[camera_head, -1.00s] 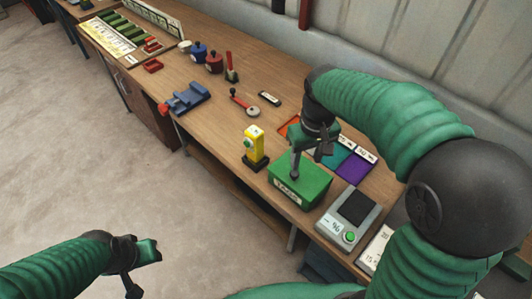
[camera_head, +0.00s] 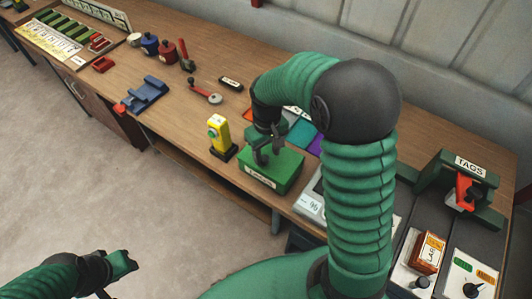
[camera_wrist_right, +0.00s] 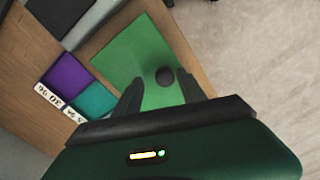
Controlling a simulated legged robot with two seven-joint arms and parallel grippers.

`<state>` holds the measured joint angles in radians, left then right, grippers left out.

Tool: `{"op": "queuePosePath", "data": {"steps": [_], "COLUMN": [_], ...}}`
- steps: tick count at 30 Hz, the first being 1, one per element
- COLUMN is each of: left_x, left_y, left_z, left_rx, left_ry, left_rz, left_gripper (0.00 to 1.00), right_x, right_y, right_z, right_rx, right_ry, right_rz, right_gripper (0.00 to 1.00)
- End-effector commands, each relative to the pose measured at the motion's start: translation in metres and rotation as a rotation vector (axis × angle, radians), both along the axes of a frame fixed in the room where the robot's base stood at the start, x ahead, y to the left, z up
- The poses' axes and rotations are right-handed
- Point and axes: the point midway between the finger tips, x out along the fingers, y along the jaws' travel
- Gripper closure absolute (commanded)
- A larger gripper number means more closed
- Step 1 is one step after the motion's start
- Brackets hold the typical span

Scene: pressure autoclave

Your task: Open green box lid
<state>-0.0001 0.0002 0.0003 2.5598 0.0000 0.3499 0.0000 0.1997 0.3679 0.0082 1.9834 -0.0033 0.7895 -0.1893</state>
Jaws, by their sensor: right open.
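The green box (camera_head: 277,170) sits on the bench with its lid on and a white label on its front. In the right wrist view the flat green lid (camera_wrist_right: 135,52) has a round dark knob (camera_wrist_right: 164,77). My right gripper (camera_head: 264,158) is over the lid, pointing down. Its two dark fingers (camera_wrist_right: 160,88) are apart, with the knob showing between and just beyond their tips; I cannot tell if they touch it. My left gripper (camera_head: 122,266) hangs at the lower left, away from the bench; its jaws are not clear.
A yellow device (camera_head: 219,135) stands just left of the box. Teal and purple squares (camera_wrist_right: 66,75) lie beside it. A scale (camera_head: 309,204) is on its right, partly behind my arm. Bare bench lies behind the yellow device.

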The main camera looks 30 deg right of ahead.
Motion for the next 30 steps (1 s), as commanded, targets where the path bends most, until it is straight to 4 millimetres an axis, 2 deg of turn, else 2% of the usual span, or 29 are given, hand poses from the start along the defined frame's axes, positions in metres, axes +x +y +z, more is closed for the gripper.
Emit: {"op": "queuePosePath", "data": {"steps": [3, 10, 21, 30], "left_x": [-0.0001, -0.0001, -0.0002, -0.0001], "left_y": [0.0, 0.0002, 0.0001, 0.0001], "left_z": [0.0, -0.0001, -0.0001, -0.0002], "left_rx": [0.0, 0.0, 0.0, 0.0], "left_ry": [0.0, 0.0, 0.0, 0.0], "left_rz": [0.0, 0.0, 0.0, 0.0], "left_gripper": [0.64, 0.64, 0.64, 0.64], "right_x": [0.0003, 0.0012, 0.0007, 0.0008], "right_y": [0.0015, 0.0024, 0.0002, 0.0005], "right_z": [-0.0067, -0.007, -0.0072, -0.0075], "right_rx": [-0.001, -0.001, 0.0, -0.001], "right_ry": [0.001, 0.0, 0.0, 0.001], "right_rz": [0.001, 0.002, 0.002, 0.001], "right_gripper": [0.52, 0.53, 1.0, 1.0]}}
